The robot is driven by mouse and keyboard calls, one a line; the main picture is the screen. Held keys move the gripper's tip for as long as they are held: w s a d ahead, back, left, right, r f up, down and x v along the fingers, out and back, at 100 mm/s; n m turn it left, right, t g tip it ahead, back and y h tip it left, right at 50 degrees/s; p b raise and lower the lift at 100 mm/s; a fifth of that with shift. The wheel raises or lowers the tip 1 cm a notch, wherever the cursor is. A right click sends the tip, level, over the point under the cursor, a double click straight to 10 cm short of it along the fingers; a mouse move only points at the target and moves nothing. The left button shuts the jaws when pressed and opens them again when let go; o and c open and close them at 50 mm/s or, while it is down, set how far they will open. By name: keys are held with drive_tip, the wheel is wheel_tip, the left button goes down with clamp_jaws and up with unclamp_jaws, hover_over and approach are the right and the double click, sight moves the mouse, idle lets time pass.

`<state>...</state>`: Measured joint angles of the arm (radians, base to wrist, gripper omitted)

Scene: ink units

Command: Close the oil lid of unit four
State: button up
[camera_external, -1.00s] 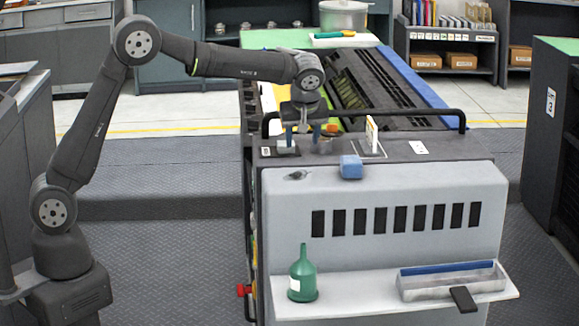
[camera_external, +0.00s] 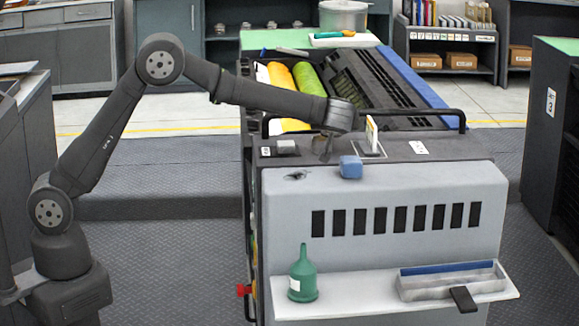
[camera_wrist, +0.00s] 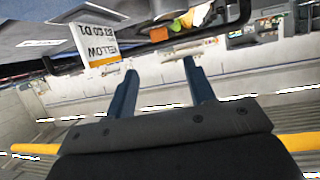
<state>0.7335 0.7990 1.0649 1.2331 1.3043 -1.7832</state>
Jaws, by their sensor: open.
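The printing unit (camera_external: 385,180) stands in the middle of the external view. A small dark oval spot (camera_external: 297,175) lies near the left front edge of its top; I cannot tell whether it is the oil opening or its lid. A thin dark upright piece (camera_external: 326,150) shows below my wrist, its nature unclear. My gripper (camera_wrist: 160,65) is open, its two blue fingers apart with nothing between them in the wrist view.
A blue block (camera_external: 351,167), a small grey block (camera_external: 286,147) and an upright white card (camera_external: 371,132) stand on the top. The card also shows upside down in the wrist view (camera_wrist: 97,45). A black rail (camera_external: 462,125) runs behind.

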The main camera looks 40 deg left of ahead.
drive_tip(key=x, duration=1.1)
drive_tip(key=shift+f, duration=0.1)
drive_tip(key=c, duration=1)
drive_tip(key=shift+s+h, duration=0.1)
drive_tip(key=shift+h, duration=0.2)
drive_tip(key=m+t+h, duration=0.1)
drive_tip(key=m+h, duration=0.1)
drive_tip(key=s+m+t+h, duration=0.1)
drive_tip(key=m+h, duration=0.1)
drive_tip(key=shift+s+m, duration=0.15)
drive_tip(key=shift+m, duration=0.15)
drive_tip(key=shift+s+a+m+t+h, duration=0.1)
drive_tip(key=shift+s+m+h, duration=0.1)
drive_tip(key=shift+m+h, duration=0.55)
drive_tip(key=shift+s+a+m+t+h, duration=0.15)
drive_tip(key=shift+m+h, duration=0.45)
drive_tip(key=shift+h, duration=0.4)
drive_tip(key=shift+s+d+m+t+h, duration=0.1)
drive_tip(key=shift+s+m+h, duration=0.1)
drive_tip(key=shift+m+h, duration=0.55)
drive_tip(key=shift+h, duration=0.3)
